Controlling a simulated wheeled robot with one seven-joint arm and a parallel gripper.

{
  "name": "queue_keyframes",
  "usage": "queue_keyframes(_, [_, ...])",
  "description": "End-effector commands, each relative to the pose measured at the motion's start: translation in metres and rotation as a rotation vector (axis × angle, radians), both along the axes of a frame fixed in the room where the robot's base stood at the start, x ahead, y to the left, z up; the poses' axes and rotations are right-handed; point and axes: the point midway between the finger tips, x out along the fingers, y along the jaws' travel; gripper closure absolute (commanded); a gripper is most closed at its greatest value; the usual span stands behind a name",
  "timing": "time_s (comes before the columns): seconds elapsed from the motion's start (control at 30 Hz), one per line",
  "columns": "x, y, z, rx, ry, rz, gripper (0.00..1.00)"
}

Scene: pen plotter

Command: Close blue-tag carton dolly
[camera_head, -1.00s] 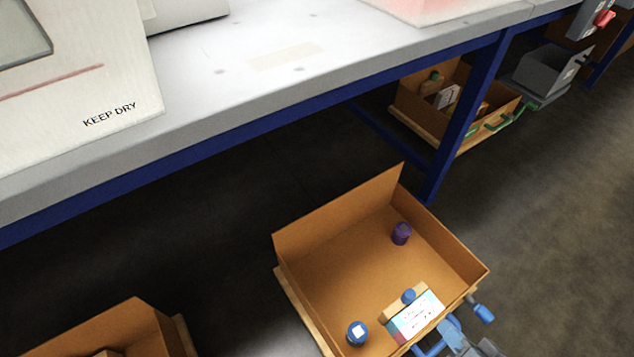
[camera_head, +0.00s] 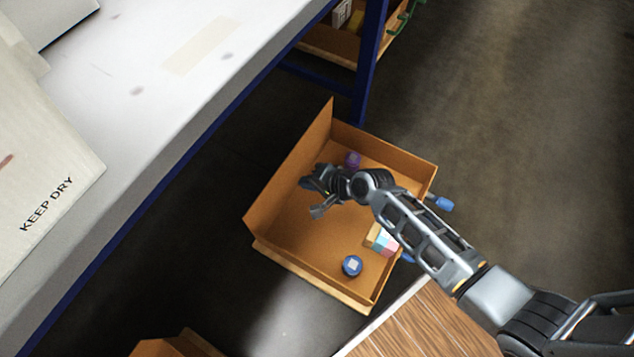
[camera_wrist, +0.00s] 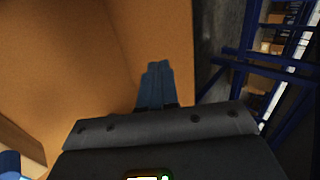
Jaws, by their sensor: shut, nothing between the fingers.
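The carton dolly with blue fittings (camera_head: 285,247) stands on the floor beside the workbench, an open brown carton on a pale wooden base. A blue handle end (camera_head: 444,203) sticks out at its right side; the rest of the handle is mostly hidden behind my arm. My gripper (camera_head: 316,212) is over the inside of the carton, shut and empty. In the wrist view its closed fingers (camera_wrist: 154,85) point toward brown carton board; I cannot tell whether they touch it.
The white workbench (camera_head: 190,95) with a blue frame and leg (camera_head: 370,70) stands to the left and behind. Another carton (camera_head: 170,347) is at the bottom edge. A wood-grain surface (camera_head: 425,325) lies under my arm. Floor at the right is open.

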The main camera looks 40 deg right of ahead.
Motion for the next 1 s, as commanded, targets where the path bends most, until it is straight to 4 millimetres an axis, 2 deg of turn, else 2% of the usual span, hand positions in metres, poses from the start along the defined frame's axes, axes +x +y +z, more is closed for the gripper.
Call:
queue_keyframes(0.03, [0.008, 0.005, -0.011, 0.002, 0.0, 0.001, 1.0])
queue_keyframes(0.17, [0.024, 0.011, -0.028, 0.002, 0.001, 0.001, 1.0])
queue_keyframes(0.3, [0.044, 0.019, -0.024, 0.0, -0.002, 0.001, 1.0])
queue_keyframes(0.43, [0.055, 0.023, -0.024, -0.001, -0.001, 0.0, 1.0])
queue_keyframes(1.0, [0.061, 0.025, -0.023, -0.002, 0.0, 0.0, 1.0])
